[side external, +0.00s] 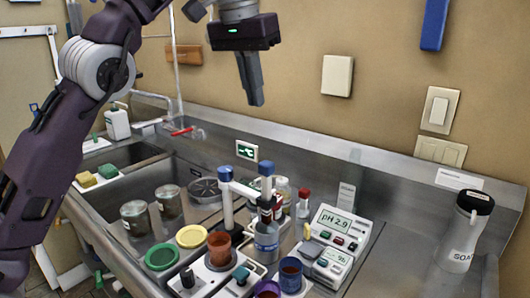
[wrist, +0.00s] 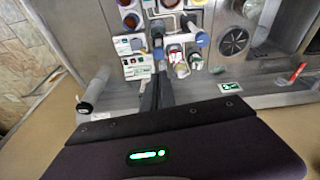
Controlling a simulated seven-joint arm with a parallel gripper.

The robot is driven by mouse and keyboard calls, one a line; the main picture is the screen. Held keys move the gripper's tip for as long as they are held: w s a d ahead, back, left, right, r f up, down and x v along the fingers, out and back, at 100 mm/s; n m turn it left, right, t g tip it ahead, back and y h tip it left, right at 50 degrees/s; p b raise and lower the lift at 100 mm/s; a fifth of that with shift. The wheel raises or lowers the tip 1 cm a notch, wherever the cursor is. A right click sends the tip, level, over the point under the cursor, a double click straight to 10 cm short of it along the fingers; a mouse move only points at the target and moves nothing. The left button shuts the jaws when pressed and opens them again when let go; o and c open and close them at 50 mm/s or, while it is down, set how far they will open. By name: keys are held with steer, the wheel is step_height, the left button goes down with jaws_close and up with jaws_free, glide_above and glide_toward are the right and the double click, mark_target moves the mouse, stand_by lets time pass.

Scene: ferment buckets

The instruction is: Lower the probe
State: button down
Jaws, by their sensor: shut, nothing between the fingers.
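My gripper (side external: 256,104) is shut and empty, pointing down high above the counter. In the wrist view its fingers (wrist: 161,68) lie together. Below stands a pale probe stand (side external: 228,207) with a blue-topped post and a cross arm. The second blue-topped upright at the arm's right end (side external: 267,170) looks like the probe. Its lower end is hidden behind a clear bottle (side external: 266,241), so I cannot tell its height. A red-brown cup (side external: 219,248) stands by the post on the base. The meter (side external: 337,226) reads pH 2.9.
Green (side external: 162,256) and yellow (side external: 191,236) lids lie left of the stand. Two jars (side external: 135,216) stand near the sink. A blue cup (side external: 291,273) and purple cup (side external: 268,289) are in front. A soap bottle (side external: 466,230) stands far right. The air around my gripper is clear.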

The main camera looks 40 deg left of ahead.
steer(key=r+m, duration=0.1)
glide_toward(267, 162)
steer(key=x, duration=0.6)
steer(key=shift+w+f+t, duration=0.1)
steer(key=shift+f+t, duration=0.2)
